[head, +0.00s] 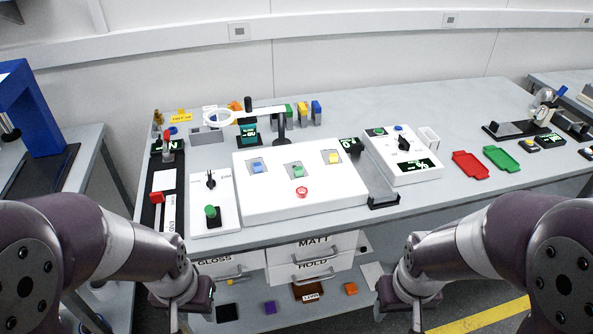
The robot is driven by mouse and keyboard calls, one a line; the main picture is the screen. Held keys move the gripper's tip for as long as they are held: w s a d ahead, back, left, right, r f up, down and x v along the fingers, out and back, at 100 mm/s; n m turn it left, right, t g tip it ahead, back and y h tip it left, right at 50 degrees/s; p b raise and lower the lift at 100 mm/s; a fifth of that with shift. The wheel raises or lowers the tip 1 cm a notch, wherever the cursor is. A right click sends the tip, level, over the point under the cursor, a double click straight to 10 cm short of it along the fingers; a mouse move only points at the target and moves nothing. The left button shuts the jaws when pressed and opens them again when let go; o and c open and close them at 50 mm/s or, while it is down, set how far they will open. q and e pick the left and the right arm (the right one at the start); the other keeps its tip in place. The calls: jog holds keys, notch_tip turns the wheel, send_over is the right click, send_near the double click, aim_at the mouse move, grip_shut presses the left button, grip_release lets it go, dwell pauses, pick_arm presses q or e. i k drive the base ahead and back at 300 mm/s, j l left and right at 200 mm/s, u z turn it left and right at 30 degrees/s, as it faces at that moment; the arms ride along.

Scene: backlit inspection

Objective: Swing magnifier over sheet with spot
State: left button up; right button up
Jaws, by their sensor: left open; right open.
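The magnifier (219,117) is a white ring on a pale arm that reaches left from a dark post (282,124) behind the white panel (265,202). Its ring hangs left of the panel's back edge, not over the panel. On the panel lie small grey squares bearing a blue piece (258,168), a green piece (298,171) and a yellow piece (333,157). I cannot make out which sheet has a spot. My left gripper (190,316) and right gripper (398,314) are open, low in front of the table, apart from everything on it.
A lever box (210,200) stands left, a white control box (402,157) right. Red (469,165) and green trays (501,158) lie farther right. Drawers (316,252) are below the table edge.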

aim_at(248, 112)
jog(key=i+l+u, duration=0.1)
jog(key=i, duration=0.9)
